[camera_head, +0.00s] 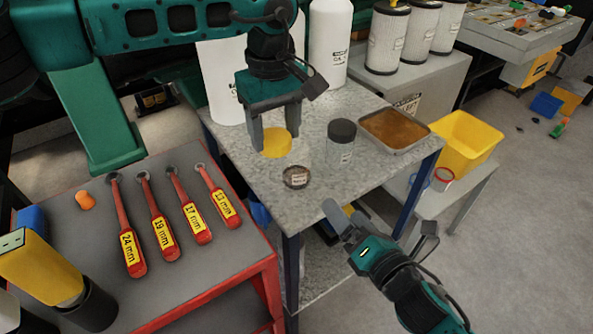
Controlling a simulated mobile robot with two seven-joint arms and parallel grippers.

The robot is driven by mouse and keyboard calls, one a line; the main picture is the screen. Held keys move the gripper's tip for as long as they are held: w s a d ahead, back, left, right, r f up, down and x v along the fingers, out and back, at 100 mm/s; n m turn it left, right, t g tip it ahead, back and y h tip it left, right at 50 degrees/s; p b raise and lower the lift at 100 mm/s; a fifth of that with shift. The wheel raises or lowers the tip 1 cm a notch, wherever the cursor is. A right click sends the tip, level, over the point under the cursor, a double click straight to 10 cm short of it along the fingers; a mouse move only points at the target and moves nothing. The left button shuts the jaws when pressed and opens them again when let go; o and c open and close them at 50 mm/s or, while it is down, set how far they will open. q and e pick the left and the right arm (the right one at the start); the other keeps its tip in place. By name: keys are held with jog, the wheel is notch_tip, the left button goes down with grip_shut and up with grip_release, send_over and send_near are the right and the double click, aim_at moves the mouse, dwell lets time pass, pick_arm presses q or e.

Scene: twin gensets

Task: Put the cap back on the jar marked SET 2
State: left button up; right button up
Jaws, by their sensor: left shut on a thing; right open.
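My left gripper (275,141) hangs over the grey speckled table (240,160), shut on a round yellow cap (276,145). An open jar (296,178) with a dark rim and a small white label stands to the right of and nearer than the cap. A clear jar with a dark cap (342,131) and a white label stands further right. I cannot read either label, so I cannot tell which is SET 2. My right gripper (346,219) is open and empty, off the table's near right edge.
A metal tray of brown stuff (396,129) lies on the table's right side. White cylinders (330,45) stand at its back. A yellow bin (466,142) is on the right. A red-edged cart (190,262) with several labelled wrenches is at left front.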

aim_at(304, 171)
pick_arm(q)
jog(key=w+d+r+n, duration=0.2)
jog(key=w+d+r, duration=0.1)
jog(key=shift+d+r+n, duration=0.3)
jog(key=shift+d+r, duration=0.1)
pick_arm(e)
jog(key=shift+w+a+r+n+y, duration=0.2)
jog(key=shift+a+r+n+y, duration=0.3)
jog(key=shift+n, duration=1.3)
jog(key=shift+w+a+r+n+y, duration=0.15)
jog(key=shift+a+r+n+y, duration=0.3)
jog(key=shift+n, duration=1.35)
jog(key=shift+w+a+r+n+y, duration=0.2)
jog(key=shift+a+r+n+y, duration=0.25)
jog(key=shift+n, duration=1.35)
pick_arm(q)
jog(key=shift+w, duration=0.1)
pick_arm(e)
jog(key=shift+w+r, duration=0.1)
jog(key=shift+r, duration=0.05)
jog(key=x, duration=1.2)
jog(key=shift+c, duration=0.4)
jog(key=c, duration=1.4)
pick_arm(q)
jog(key=shift+f, duration=2.55)
pick_arm(e)
jog(key=shift+c, duration=0.2)
